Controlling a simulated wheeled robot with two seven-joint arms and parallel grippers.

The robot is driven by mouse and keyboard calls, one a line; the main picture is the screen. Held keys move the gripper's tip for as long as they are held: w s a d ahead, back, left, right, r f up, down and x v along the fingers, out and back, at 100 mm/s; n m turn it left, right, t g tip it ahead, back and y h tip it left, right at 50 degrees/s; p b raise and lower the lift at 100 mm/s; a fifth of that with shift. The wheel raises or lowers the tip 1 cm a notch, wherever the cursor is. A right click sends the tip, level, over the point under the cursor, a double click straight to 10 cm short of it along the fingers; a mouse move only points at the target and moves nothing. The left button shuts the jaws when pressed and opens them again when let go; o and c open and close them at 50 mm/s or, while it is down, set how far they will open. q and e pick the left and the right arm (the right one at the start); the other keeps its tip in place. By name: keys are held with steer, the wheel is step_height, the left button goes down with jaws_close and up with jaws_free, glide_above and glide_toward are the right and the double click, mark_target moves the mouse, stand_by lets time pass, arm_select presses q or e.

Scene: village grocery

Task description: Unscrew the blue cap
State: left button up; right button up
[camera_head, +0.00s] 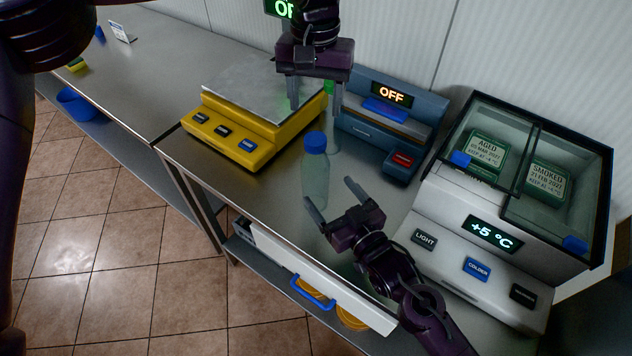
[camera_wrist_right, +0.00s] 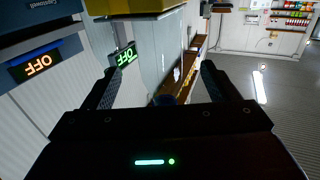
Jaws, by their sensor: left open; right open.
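A translucent bottle (camera_head: 316,182) with a blue cap (camera_head: 315,142) stands upright on the metal counter, in the middle of the head view. My left gripper (camera_head: 315,106) is open, pointing down above the cap, with its fingers apart and nothing between them. My right gripper (camera_head: 332,194) is open low beside the bottle. One finger overlaps the bottle's lower part in the picture; I cannot tell whether it touches. In the right wrist view, the open fingers of the right gripper (camera_wrist_right: 157,80) frame a small dark blue shape that I cannot identify for certain.
A yellow scale (camera_head: 232,138) stands left of the bottle, and a blue device reading OFF (camera_head: 400,128) stands behind it to the right. A glass-topped cooler (camera_head: 470,215) stands at the right. The counter's front edge is close to the bottle.

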mark_target(315, 176)
arm_select(q)
steer(key=shift+w, duration=0.1)
arm_select(e)
steer(key=x, duration=0.5)
steer(key=f+x, duration=0.1)
steer(key=x, duration=0.1)
steer(key=shift+w+a, duration=0.1)
steer(key=shift+w, duration=0.1)
steer(key=shift+r, duration=0.1)
steer(key=shift+c, duration=0.4)
